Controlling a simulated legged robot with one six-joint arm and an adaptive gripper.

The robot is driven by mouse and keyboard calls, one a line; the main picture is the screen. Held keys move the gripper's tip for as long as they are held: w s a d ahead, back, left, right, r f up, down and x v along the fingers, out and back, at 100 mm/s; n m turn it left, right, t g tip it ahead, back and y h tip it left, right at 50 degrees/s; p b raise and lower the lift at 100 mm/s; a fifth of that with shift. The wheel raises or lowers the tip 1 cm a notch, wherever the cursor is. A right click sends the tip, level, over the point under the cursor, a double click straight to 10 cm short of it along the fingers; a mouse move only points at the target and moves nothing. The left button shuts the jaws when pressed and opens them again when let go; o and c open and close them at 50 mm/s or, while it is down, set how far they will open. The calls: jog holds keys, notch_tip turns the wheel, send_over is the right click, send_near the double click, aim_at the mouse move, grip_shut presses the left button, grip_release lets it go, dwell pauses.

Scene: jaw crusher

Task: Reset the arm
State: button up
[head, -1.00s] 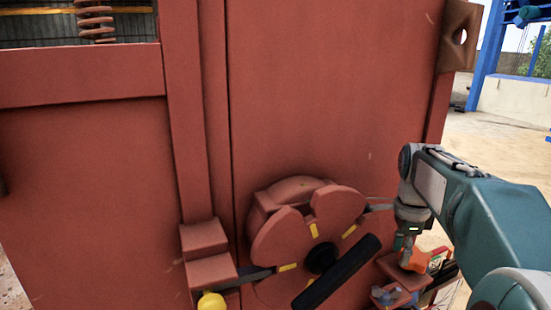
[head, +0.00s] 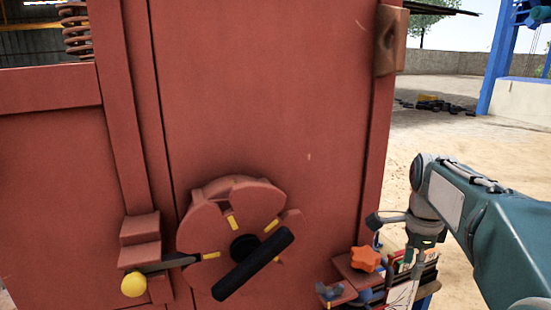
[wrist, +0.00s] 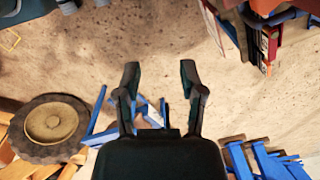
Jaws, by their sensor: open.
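My arm reaches in from the right of the head view, bent at a grey joint, in front of open sandy ground and beside the red crusher panel (head: 265,100). In the wrist view my gripper (wrist: 160,78) is open, its two dark fingers apart with nothing between them. Sandy ground lies below and beyond the fingers. In the head view the fingers cannot be made out clearly near the arm's lower end.
A round red disc (head: 203,222) with a black handle (head: 253,264) is on the panel. A yellow knob (head: 134,284) is left of it; an orange star knob (head: 365,259) is near my arm. The wrist view shows a wheel (wrist: 52,125) and blue metal parts (wrist: 265,160) on the ground.

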jog(key=s+a+f+n+t, duration=0.2)
jog(key=s+a+n, duration=0.5)
jog(key=s+n, duration=0.2)
jog(key=s+a+f+n+t, duration=0.2)
jog(key=s+a+n+t, duration=0.1)
jog(key=s+a+n, duration=0.4)
jog(key=shift+s+f+n, duration=0.2)
jog(key=shift+s+n, duration=1.2)
jog(key=shift+n, duration=0.2)
jog(key=shift+d, duration=0.3)
jog(key=shift+a, duration=0.1)
